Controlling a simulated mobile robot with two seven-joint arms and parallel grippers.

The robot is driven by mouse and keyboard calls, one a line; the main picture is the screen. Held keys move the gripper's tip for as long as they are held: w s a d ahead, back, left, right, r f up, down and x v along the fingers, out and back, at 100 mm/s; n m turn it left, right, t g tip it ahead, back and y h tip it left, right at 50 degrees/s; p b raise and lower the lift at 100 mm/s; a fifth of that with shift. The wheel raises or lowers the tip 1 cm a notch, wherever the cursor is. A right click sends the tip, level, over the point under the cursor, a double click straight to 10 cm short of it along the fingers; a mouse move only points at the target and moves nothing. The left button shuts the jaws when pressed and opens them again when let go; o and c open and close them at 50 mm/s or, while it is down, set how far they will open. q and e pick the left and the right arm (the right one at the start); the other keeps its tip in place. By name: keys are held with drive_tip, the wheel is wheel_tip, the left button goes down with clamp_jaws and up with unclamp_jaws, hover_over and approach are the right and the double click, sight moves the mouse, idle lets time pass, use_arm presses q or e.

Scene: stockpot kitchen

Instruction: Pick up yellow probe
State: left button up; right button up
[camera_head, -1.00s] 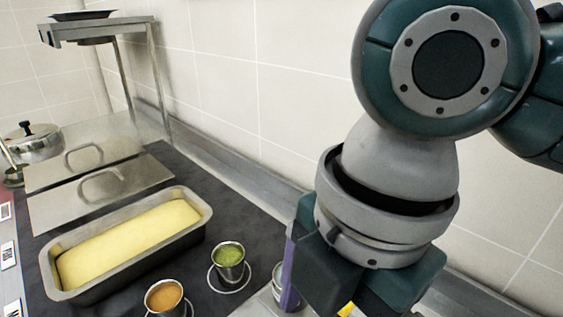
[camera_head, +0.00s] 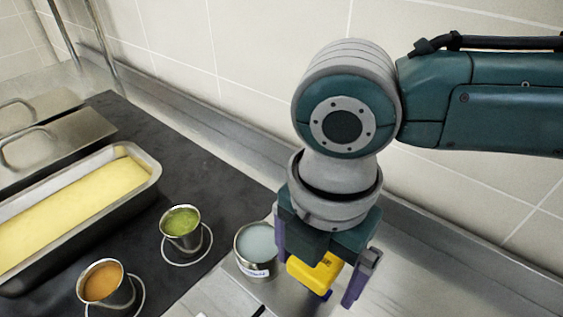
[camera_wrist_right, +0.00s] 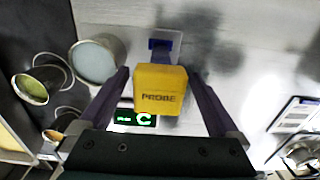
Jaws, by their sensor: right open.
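The yellow probe (camera_head: 314,272) is a block lettered "PROBE", low in the head view beside a metal cup. In the right wrist view the probe (camera_wrist_right: 160,90) stands between the two purple fingers, with a blue part behind it and a lit green display just below. My right gripper (camera_head: 318,280) is open, pointing down over the probe with a finger on either side. Small gaps show between the fingers and the block in the wrist view. The gripper body partly hides the probe's upper end in the head view. My left gripper is not in view.
A metal cup of pale liquid (camera_head: 256,250) stands close left of the right gripper. Cups of green (camera_head: 181,228) and orange (camera_head: 105,287) sauce sit in ring holders. A loaf pan (camera_head: 148,165) is at left. The tiled wall (camera_head: 260,60) rises behind the counter.

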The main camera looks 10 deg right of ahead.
drive_tip(key=shift+f, duration=0.5)
drive_tip(key=shift+c, duration=0.2)
drive_tip(key=c, duration=1.4)
drive_tip(key=shift+c, duration=0.2)
drive_tip(key=shift+r, duration=0.15)
wheel_tip(320, 180, up, 20)
drive_tip(key=p, duration=0.2)
